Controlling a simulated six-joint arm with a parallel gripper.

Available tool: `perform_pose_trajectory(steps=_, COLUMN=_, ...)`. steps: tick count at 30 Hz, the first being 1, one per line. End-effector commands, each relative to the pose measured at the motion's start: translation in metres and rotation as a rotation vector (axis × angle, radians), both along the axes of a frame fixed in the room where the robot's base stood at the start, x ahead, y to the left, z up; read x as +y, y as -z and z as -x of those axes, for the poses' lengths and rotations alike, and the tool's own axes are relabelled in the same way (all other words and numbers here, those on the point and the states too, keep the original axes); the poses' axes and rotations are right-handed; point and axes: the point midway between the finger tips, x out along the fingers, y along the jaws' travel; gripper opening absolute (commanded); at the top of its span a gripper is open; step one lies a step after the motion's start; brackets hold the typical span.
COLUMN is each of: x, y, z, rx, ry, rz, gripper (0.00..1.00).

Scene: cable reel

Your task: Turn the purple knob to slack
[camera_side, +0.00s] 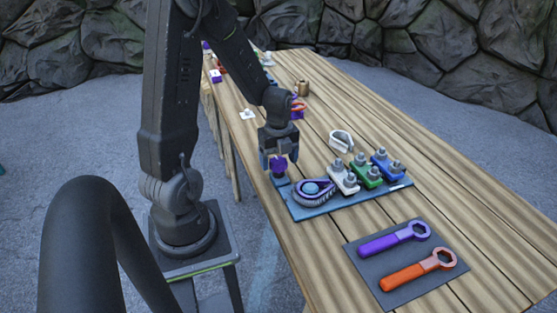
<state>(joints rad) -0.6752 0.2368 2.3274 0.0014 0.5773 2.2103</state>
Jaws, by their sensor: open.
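The purple knob (279,164) sits low at the left end of the blue board, on a small blue mount (281,181). My gripper (278,160) points down over it, with its fingers on either side of the knob. The gripper is open; whether the fingers touch the knob cannot be told. The knob's top is hidden by the gripper. A purple-grey reel (313,191) with a blue centre lies beside the knob on the blue board (340,207). Any slack marking is too small to see.
White (343,180), green (366,175) and blue (388,167) blocks with metal posts stand right of the reel. A white clip-like part (341,141) lies behind. Purple (394,238) and orange (418,269) wrenches lie on a dark mat in front. The table's right side is clear.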

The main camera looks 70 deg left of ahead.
Motion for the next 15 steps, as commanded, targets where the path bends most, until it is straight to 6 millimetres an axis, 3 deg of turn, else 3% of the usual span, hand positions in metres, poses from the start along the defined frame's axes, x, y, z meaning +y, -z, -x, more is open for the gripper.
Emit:
perform_pose_trajectory(steps=11, x=-0.0001, y=0.0054, z=0.0002, rx=0.000, ry=0.000, rz=0.000, gripper=0.76)
perform_pose_trajectory(steps=15, x=-0.0001, y=0.0052, z=0.0001, rx=0.000, ry=0.000, rz=0.000, gripper=0.63)
